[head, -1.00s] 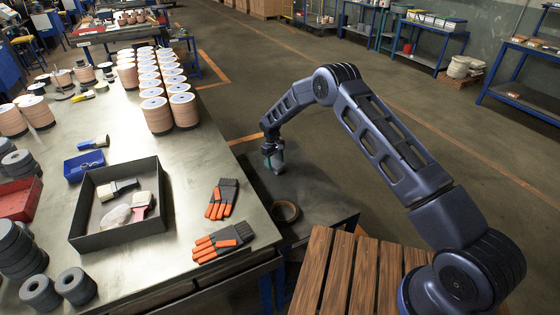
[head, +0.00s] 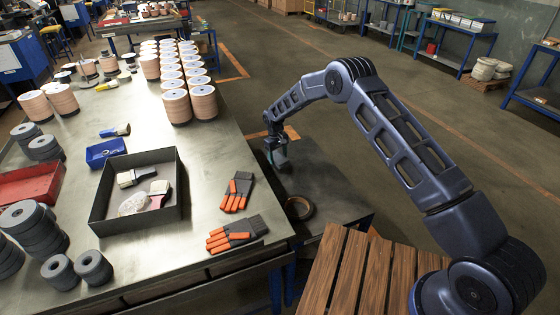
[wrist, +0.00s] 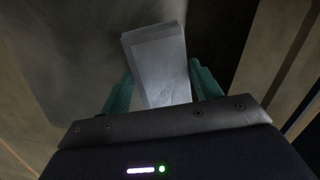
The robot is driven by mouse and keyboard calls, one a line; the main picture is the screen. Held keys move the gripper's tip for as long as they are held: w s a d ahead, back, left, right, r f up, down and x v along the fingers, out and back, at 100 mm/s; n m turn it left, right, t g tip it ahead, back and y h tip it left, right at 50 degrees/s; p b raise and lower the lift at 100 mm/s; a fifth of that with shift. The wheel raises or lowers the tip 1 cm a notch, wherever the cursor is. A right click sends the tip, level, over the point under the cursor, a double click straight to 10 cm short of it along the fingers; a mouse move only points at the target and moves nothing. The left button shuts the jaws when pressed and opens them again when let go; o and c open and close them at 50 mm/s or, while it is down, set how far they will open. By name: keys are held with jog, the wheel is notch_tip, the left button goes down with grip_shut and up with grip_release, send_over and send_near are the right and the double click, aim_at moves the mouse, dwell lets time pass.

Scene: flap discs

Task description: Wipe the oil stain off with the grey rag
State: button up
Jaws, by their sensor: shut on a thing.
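My gripper (head: 278,160) is low over a dark, low bench (head: 330,188) beside the large metal table. In the wrist view its two green fingers (wrist: 160,88) are shut on a pale grey, folded, block-like piece, which I take to be the grey rag (wrist: 158,62). The rag appears to be at or just above the bench top; contact cannot be told. In the head view the rag is mostly hidden by the gripper. No oil stain can be made out clearly; the surface in the wrist view is dim, with blurred dark patches.
A brown ring (head: 299,208) lies on the bench near the gripper. A slatted wooden surface (head: 345,265) is in front.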

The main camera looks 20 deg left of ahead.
jog(key=shift+r, duration=2.55)
